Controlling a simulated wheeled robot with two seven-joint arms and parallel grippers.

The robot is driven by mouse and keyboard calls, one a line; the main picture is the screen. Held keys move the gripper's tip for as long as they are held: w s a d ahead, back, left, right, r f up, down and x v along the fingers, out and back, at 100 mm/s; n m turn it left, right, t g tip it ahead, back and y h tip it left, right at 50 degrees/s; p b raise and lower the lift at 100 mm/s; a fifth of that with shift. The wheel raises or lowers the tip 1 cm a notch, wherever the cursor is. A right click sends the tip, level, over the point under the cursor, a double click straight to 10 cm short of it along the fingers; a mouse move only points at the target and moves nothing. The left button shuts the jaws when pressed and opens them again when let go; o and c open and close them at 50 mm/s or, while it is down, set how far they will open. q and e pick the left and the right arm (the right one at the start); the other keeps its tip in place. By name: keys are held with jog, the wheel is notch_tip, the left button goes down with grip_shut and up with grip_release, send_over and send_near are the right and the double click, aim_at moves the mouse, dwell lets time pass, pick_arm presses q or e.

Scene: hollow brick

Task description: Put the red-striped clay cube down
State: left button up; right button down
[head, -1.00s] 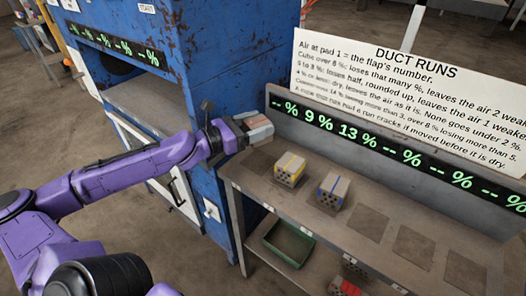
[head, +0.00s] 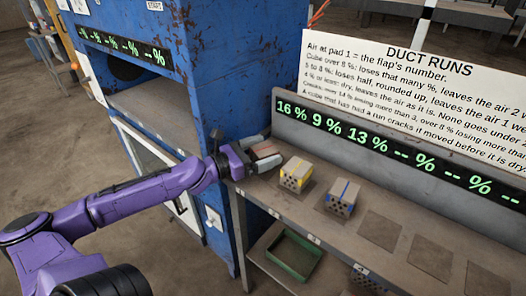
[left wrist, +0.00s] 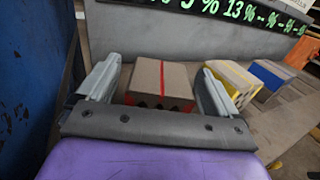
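The red-striped clay cube (head: 264,152) sits at the left end of the grey bench, on the first place of the row. In the left wrist view the cube (left wrist: 162,85) is upright, with a red stripe over its top and front and dark holes low in its front. My left gripper (head: 252,158) is around it. Its two fingers (left wrist: 158,90) stand on either side of the cube with gaps showing, so it is open. The cube's underside is hidden. My right gripper is not in view.
A yellow-striped cube (head: 296,173) and a blue-striped cube (head: 342,196) stand to the right on the bench. Empty dark pads (head: 381,227) follow. The display (head: 375,145) reads 16, 9 and 13 %, then dashes. A blue cabinet (head: 225,75) stands close on the left. A green tray (head: 293,256) lies below.

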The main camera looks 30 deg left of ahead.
pick_arm(q)
jog(key=shift+r, duration=0.15)
jog(key=shift+s+a+p, duration=0.1)
jog(key=shift+p, duration=0.2)
jog(key=p+v, duration=0.2)
jog(key=v, duration=0.9)
jog(key=shift+s+p, duration=0.3)
jog(key=shift+s, duration=0.05)
jog(key=shift+a, duration=0.1)
